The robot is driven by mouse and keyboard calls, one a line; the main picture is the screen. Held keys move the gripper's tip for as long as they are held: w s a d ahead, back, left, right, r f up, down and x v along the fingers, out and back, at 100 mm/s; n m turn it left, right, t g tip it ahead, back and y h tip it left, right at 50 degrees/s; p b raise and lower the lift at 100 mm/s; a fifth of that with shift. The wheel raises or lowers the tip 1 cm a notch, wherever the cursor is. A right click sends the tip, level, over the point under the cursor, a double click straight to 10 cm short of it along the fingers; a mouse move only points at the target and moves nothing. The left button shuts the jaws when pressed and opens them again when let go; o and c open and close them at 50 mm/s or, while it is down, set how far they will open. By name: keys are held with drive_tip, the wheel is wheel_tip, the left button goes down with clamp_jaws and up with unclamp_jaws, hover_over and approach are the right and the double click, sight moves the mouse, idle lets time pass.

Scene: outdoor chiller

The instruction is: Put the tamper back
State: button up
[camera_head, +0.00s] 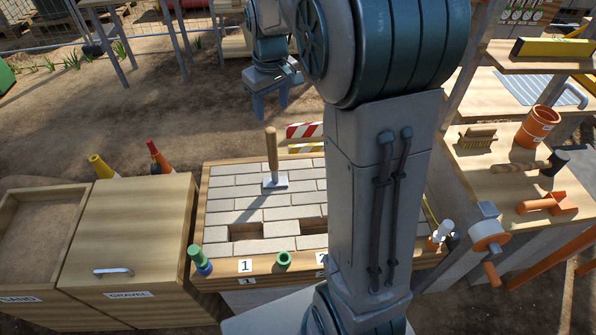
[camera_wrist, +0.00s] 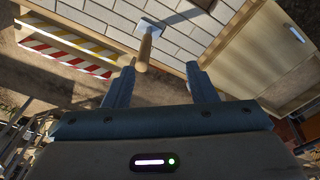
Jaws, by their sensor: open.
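The tamper (camera_head: 272,162) has a wooden upright handle and a flat grey metal foot. It stands on the paved brick panel (camera_head: 222,181), near its far middle. In the wrist view the tamper (camera_wrist: 146,45) shows between and beyond the fingertips, its handle end pointing toward me. My gripper (camera_head: 271,107) is above and beyond the panel, near the tamper's handle in the picture. In the wrist view my gripper (camera_wrist: 160,80) is open, with nothing between its fingers.
Two gaps show in the paving. A closed gravel bin (camera_head: 130,235) and a sand bin (camera_head: 40,240) stand at left. Red-and-white and yellow striped barriers (camera_wrist: 70,55) lie beyond the panel. A side bench (camera_head: 510,185) holds a brush, mallet, orange scoop and orange pot.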

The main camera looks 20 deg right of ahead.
drive_tip(key=s+a+m+t, duration=0.1)
drive_tip(key=s, duration=1)
drive_tip(key=s+a+m+t, duration=0.1)
drive_tip(key=s+m, duration=0.1)
drive_tip(key=s, duration=0.9)
drive_tip(key=shift+s+a+r+m, duration=0.25)
drive_tip(key=shift+s+r+m, duration=0.05)
drive_tip(key=shift+r, duration=0.15)
drive_tip(key=shift+c, duration=0.3)
